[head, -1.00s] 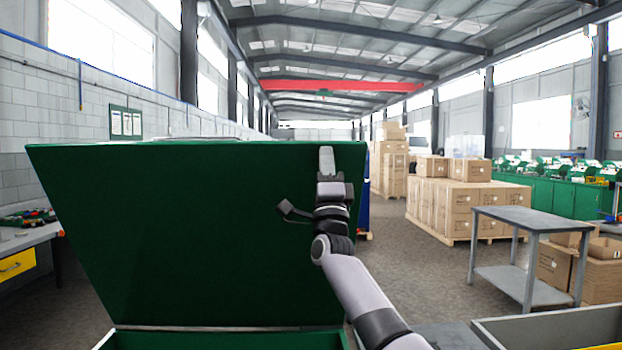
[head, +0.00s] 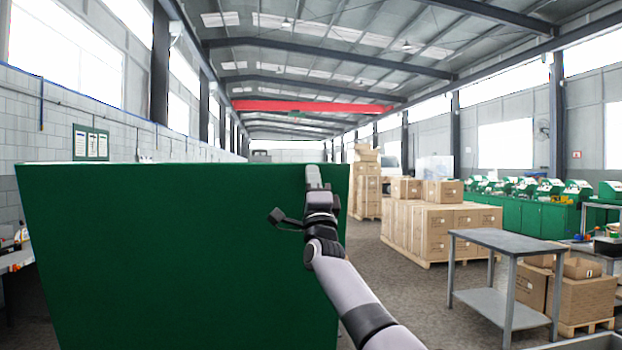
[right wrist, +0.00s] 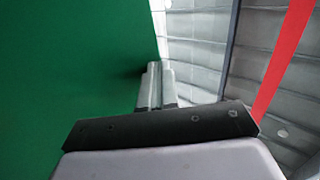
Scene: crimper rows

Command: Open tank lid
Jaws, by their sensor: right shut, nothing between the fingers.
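The green tank lid (head: 170,255) stands raised and nearly upright in front of me, filling the left half of the head view. My right gripper (head: 313,175) is shut and empty. It points up near the lid's upper right edge, on my side of the lid. In the right wrist view the shut fingers (right wrist: 155,85) lie close along the green lid face (right wrist: 70,75); I cannot tell if they touch it. The tank body under the lid is out of view now. My left gripper is not in view.
A grey two-tier metal table (head: 500,240) stands at the right. Green workbenches (head: 535,217) line the right wall. A bench edge (head: 16,260) shows at the far left.

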